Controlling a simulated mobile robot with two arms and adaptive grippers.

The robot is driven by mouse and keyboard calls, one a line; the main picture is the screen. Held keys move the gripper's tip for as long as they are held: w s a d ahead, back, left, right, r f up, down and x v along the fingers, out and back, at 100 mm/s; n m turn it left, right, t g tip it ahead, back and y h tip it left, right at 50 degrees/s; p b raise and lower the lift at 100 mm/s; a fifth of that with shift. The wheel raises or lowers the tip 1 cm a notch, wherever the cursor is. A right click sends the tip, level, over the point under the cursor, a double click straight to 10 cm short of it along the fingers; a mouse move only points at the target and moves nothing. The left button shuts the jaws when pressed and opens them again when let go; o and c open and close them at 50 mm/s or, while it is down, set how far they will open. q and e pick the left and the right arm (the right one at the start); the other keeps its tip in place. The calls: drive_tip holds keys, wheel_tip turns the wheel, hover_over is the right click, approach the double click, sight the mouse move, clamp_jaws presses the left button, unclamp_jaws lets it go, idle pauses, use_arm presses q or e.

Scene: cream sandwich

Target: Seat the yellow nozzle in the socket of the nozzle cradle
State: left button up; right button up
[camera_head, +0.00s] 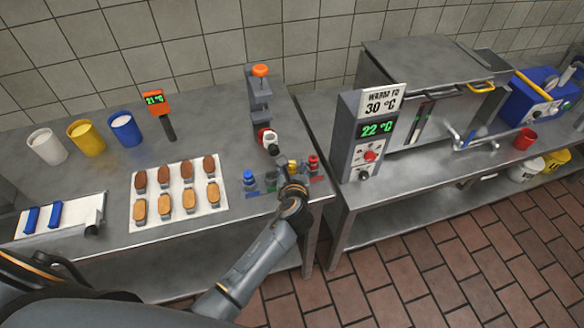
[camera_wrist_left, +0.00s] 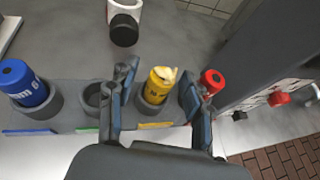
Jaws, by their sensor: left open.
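The grey nozzle cradle (camera_wrist_left: 68,121) lies below my left gripper, with a row of round sockets and coloured strips along its front. The yellow nozzle (camera_wrist_left: 157,88), with cream on its tip, stands in the socket behind the yellow strip and looks upright. My left gripper (camera_wrist_left: 158,78) is open, its fingers on either side of the yellow nozzle with gaps visible. The socket (camera_wrist_left: 94,96) behind the green strip is empty. My right gripper is not seen.
A blue nozzle (camera_wrist_left: 24,84) and a red nozzle (camera_wrist_left: 211,82) stand in neighbouring sockets. A dispenser (camera_head: 259,95) stands behind the cradle. A temperature box (camera_head: 357,135) rises close on the right. A tray of biscuits (camera_head: 150,225) lies left.

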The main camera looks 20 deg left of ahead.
use_arm(q)
drive_tip(key=shift+w+f, duration=0.1)
drive_tip(key=shift+w, duration=0.05)
clamp_jaws()
